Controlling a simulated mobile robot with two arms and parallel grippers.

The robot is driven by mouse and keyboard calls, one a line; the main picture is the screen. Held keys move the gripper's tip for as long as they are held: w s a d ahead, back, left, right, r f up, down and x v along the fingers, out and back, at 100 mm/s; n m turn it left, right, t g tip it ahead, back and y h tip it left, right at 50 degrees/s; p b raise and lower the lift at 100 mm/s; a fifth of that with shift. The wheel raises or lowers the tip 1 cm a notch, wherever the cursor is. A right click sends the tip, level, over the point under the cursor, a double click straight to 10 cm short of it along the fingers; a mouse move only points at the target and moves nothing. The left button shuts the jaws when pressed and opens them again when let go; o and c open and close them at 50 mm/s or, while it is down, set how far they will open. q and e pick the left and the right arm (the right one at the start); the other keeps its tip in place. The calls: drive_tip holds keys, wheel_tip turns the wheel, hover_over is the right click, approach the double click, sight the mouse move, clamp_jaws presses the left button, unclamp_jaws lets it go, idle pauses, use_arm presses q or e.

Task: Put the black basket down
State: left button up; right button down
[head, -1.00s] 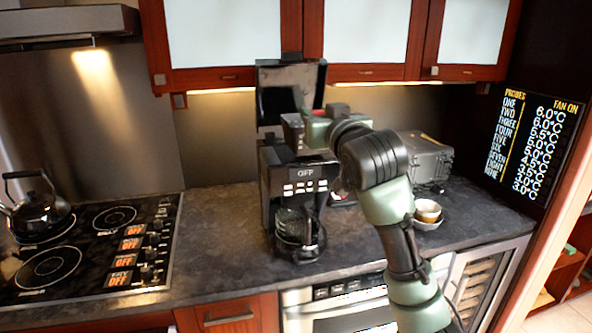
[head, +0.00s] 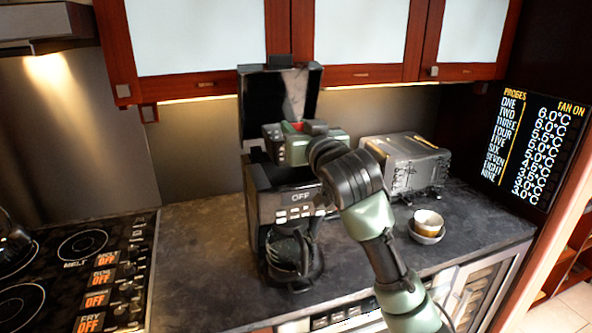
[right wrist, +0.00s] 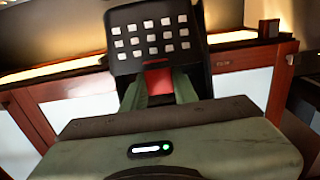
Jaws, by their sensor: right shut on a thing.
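The black basket (head: 252,105) is a dark, open, box-like shape held up just above the coffee maker in the head view. In the right wrist view the black basket (right wrist: 190,55) shows a face with a grid of small pale squares. My right gripper (right wrist: 158,82) is shut on a red part of it, which shows between the green fingers. In the head view my right gripper (head: 290,133) is at the basket's lower edge, its fingertips partly hidden. My left gripper is out of view.
A black coffee maker (head: 270,190) with a glass jug stands close below. A grey box-like appliance (head: 412,155) and stacked bowls (head: 427,226) are to the right. The stove (head: 75,270) is at left. Bare countertop (head: 205,260) lies between stove and coffee maker. Cabinets (head: 365,75) hang behind.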

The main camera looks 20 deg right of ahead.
drive_tip(key=f, duration=0.4)
drive_tip(key=shift+w+f+p, duration=0.3)
wheel_tip(320, 180, down, 2)
drive_tip(key=shift+s+f, duration=0.1)
drive_tip(key=shift+f, duration=0.15)
wheel_tip(320, 180, down, 3)
drive_tip(key=shift+f+p, duration=0.15)
drive_tip(key=shift+p, duration=0.25)
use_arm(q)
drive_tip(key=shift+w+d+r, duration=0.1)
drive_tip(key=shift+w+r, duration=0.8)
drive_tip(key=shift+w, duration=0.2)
use_arm(e)
drive_tip(key=shift+f, duration=0.15)
drive_tip(key=c, duration=1.1)
unclamp_jaws()
